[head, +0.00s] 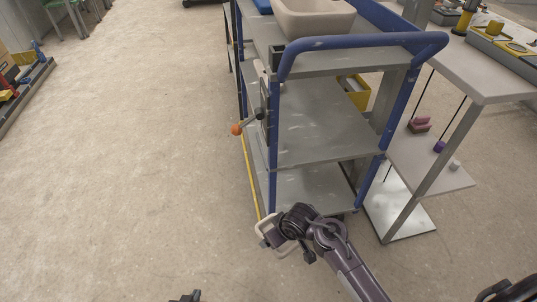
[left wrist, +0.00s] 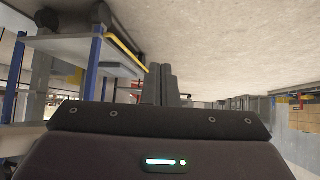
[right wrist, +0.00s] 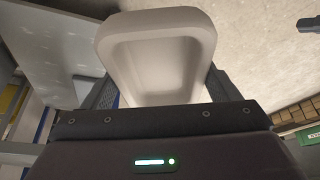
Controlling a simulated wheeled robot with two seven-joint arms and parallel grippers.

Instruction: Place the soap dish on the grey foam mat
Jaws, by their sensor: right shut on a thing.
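The soap dish is an off-white, rounded shallow tray (right wrist: 158,55) in the right wrist view. My right gripper (right wrist: 160,88) is shut on it, one finger at each side. In the head view the pale rim of the dish (head: 263,226) shows at my right arm's end, in front of the trolley's lower left corner; the arm hides much of it. My left gripper (left wrist: 161,85) has its fingers together and empty in the left wrist view; its tips (head: 186,296) show at the bottom of the head view. I cannot make out the grey foam mat.
A blue-framed trolley (head: 320,120) with grey shelves stands ahead, a beige basin (head: 312,18) on top.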

